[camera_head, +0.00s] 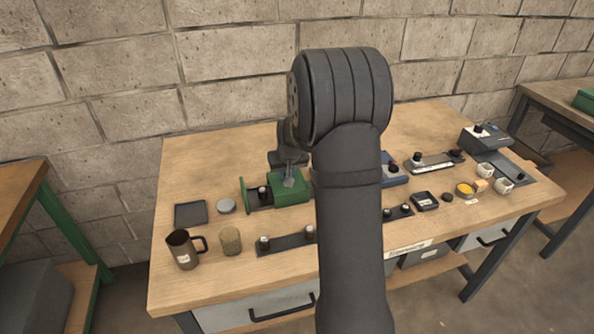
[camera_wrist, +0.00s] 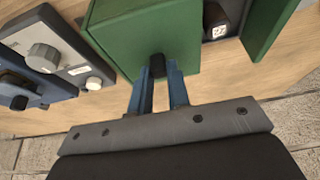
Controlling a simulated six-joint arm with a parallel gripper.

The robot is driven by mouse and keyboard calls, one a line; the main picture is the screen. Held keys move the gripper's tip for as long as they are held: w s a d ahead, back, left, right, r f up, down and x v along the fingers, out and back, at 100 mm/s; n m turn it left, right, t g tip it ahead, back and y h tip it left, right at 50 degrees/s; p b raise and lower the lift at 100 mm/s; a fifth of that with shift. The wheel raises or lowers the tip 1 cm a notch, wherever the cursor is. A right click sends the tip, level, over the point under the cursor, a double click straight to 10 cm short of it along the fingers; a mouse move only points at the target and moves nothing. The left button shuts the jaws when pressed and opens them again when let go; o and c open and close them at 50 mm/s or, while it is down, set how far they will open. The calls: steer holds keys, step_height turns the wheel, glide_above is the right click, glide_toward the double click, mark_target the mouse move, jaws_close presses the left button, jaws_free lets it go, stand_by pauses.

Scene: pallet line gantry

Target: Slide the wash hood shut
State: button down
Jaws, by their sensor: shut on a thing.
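The wash hood is a green box (camera_head: 292,190) left of the middle of the table in the head view. It fills the top middle of the wrist view (camera_wrist: 140,35). A green end plate (camera_head: 243,196) stands to its left, with a gap over a dark base; it also shows in the wrist view (camera_wrist: 268,25). In the gap sits a small dark item with a white label (camera_wrist: 219,30). My gripper (camera_wrist: 160,75) is shut on the hood's small black knob (camera_wrist: 157,63). In the head view, my arm hides part of the hood's right side.
A dark square tray (camera_head: 190,213), grey disc (camera_head: 226,206), brown mug (camera_head: 183,250) and tan cup (camera_head: 230,240) stand left and in front. A dark strip with knobs (camera_head: 285,243) lies in front. Blue and grey devices (camera_wrist: 55,60) stand close beside the hood.

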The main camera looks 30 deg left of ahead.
steer(key=s+a, duration=0.5)
steer(key=shift+s+a, duration=0.4)
steer(key=c, duration=1.4)
jaws_free()
steer(key=shift+s+a, duration=0.1)
steer(key=shift+o, duration=0.2)
steer(key=shift+r, duration=0.1)
steer(key=shift+d+r, duration=0.2)
steer(key=shift+r, duration=0.1)
steer(key=v, duration=1.6)
steer(key=shift+r, duration=0.25)
